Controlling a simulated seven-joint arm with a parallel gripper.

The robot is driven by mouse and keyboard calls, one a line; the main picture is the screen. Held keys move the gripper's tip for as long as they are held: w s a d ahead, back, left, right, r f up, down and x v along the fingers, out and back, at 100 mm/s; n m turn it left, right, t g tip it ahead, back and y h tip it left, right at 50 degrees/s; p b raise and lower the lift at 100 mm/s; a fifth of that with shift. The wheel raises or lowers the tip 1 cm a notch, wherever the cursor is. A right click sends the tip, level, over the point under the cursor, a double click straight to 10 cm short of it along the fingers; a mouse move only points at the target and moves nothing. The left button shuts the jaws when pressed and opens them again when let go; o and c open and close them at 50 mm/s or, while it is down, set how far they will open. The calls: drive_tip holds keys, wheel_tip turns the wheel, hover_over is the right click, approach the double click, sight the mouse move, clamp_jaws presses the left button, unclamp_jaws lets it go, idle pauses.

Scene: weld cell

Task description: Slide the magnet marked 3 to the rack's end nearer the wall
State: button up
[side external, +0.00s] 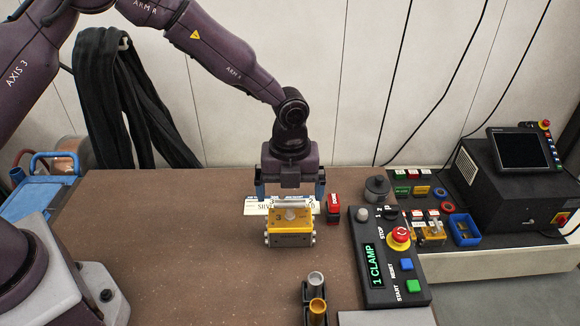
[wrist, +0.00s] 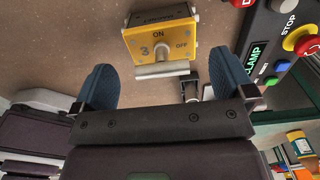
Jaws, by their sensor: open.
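In the wrist view the yellow magnet (wrist: 172,36) shows ON and OFF and a mark that looks like a 3. My gripper (side external: 290,197) points down over its back part, open, with one blue finger towards each side.
A red block (side external: 333,208) stands just right of the magnet. The control box (side external: 377,290) with buttons is further right. A dark holder with silver and brass cups (side external: 316,305) stands in front. The bench (side external: 170,250) is clear to the left. The wall (side external: 250,110) is behind.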

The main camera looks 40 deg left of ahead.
sight(290, 209)
drive_tip(key=shift+f, duration=2.75)
drive_tip(key=c, duration=1.4)
drive_tip(key=shift+s+d, duration=0.45)
drive_tip(key=shift+d, duration=0.9)
drive_tip(key=shift+s+d, duration=0.4)
drive_tip(key=shift+d, duration=0.9)
drive_tip(key=shift+s+d, duration=0.45)
drive_tip(key=shift+d, duration=0.9)
